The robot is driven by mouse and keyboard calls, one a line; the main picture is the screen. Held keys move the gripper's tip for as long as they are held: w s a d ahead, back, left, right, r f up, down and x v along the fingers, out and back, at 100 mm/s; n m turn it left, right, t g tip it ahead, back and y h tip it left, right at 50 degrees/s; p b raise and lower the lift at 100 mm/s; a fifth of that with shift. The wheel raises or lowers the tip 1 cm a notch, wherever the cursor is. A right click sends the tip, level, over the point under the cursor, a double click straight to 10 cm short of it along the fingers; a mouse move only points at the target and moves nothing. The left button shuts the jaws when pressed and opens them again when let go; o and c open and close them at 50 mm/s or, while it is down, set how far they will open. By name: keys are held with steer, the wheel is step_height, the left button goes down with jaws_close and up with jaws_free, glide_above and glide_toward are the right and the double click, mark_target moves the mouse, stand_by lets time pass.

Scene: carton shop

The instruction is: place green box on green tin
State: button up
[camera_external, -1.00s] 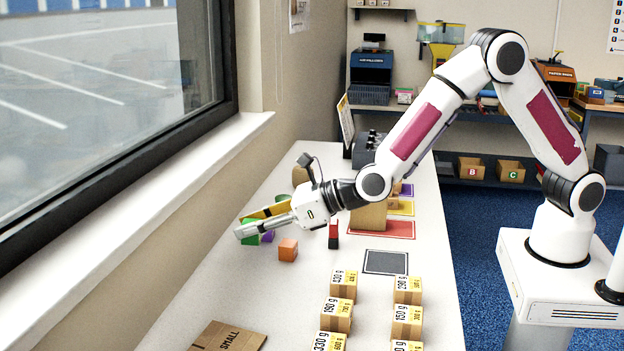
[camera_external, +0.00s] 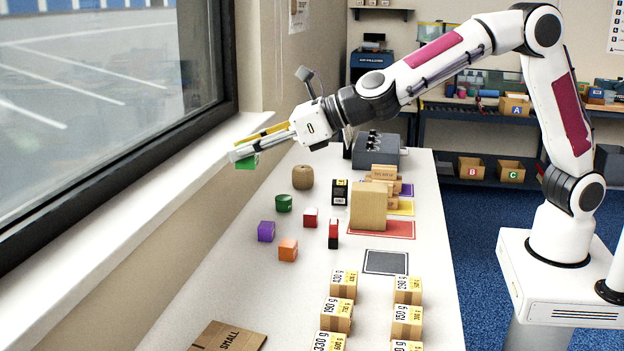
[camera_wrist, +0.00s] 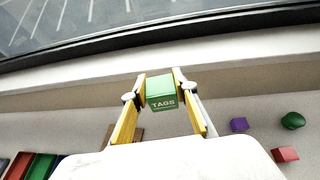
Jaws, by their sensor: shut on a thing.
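The green box (camera_external: 247,162) is between the fingertips of my gripper (camera_external: 243,152), held in the air above the table's left edge near the window sill. In the wrist view the green box (camera_wrist: 162,93) carries the word TAGS, and both fingers of my gripper (camera_wrist: 161,88) press on its sides. The green tin (camera_external: 283,203) is a short round can standing on the table, lower and to the right of my gripper. It also shows in the wrist view as a green tin (camera_wrist: 292,121) at the right. Nothing rests on the tin.
Near the tin are a purple box (camera_external: 266,231), an orange box (camera_external: 288,250), a red box (camera_external: 310,217) and a twine roll (camera_external: 302,178). Several labelled cartons (camera_external: 342,284) stand at the front. The window sill (camera_external: 150,205) runs along the left.

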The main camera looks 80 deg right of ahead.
steer(key=shift+r, duration=1.75)
steer(key=w+d+y, duration=0.1)
steer(key=w+d, duration=0.5)
steer(key=d, duration=0.4)
steer(key=n+g+y, duration=0.1)
steer(key=n+y, duration=0.2)
glide_above(284, 197)
step_height(284, 197, down, 18)
steer(key=shift+a+f, duration=0.1)
steer(key=shift+f, duration=3.1)
